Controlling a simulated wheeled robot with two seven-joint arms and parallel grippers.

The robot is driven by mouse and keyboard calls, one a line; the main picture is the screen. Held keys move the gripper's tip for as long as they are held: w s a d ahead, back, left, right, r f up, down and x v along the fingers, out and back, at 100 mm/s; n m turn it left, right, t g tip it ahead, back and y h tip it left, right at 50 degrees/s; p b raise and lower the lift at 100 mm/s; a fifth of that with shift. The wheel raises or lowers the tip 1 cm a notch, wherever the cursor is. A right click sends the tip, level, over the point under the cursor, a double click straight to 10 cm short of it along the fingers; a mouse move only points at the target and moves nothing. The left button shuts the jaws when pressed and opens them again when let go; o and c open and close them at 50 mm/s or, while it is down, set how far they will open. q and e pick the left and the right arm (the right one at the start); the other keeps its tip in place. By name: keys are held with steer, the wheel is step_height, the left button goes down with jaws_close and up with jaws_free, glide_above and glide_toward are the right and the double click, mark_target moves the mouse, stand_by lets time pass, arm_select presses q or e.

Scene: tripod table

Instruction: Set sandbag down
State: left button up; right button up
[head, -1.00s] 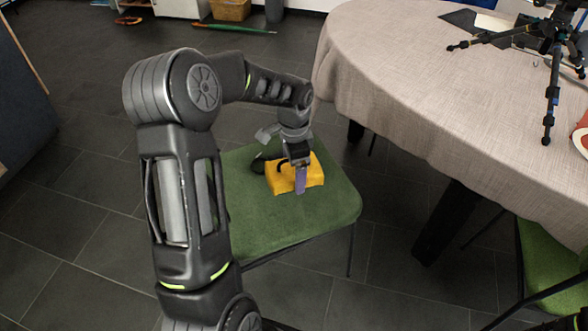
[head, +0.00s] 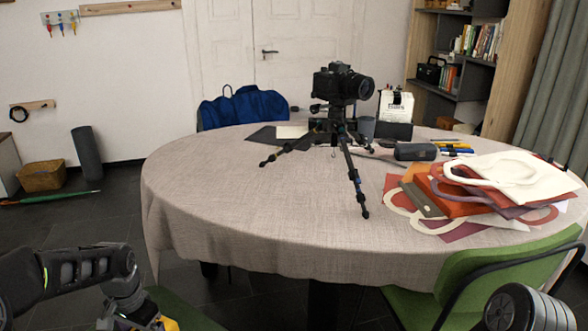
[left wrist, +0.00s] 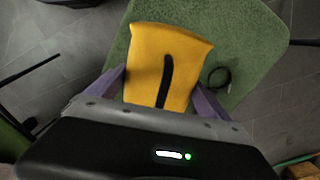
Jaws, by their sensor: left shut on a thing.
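The yellow sandbag (left wrist: 150,55) with its dark strap is between the two purple fingers of my left gripper (left wrist: 158,92) in the left wrist view. My left gripper is shut on it. The sandbag is over the green chair seat (left wrist: 255,35); whether it rests on the seat or hangs just above I cannot tell. In the head view only a sliver of the sandbag (head: 170,324) shows at the bottom edge, by the left wrist. The tripod (head: 350,160) stands on the round table with a black camera (head: 342,85) on top. My right gripper is out of view.
The round table (head: 230,220) with a beige cloth fills the middle. Coloured bags or folders (head: 480,190) lie at its right. Another green chair (head: 490,265) stands at the front right. A black cable loop (left wrist: 220,78) lies on the seat beside the sandbag.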

arm_select(q)
steer(key=w+d+r+n, duration=0.2)
steer(key=w+d+r, duration=0.2)
steer(key=d+r, duration=0.4)
steer(key=w+d+r+n, duration=0.1)
steer(key=w+d+r, duration=0.4)
steer(key=d, duration=0.5)
steer(key=s+r+p, duration=0.3)
steer(key=r+p, duration=0.7)
steer(key=p, duration=0.8)
steer(key=shift+s+a+r, duration=0.15)
steer(key=shift+s, duration=0.1)
steer(key=s+f, duration=0.4)
steer(key=f, duration=1.1)
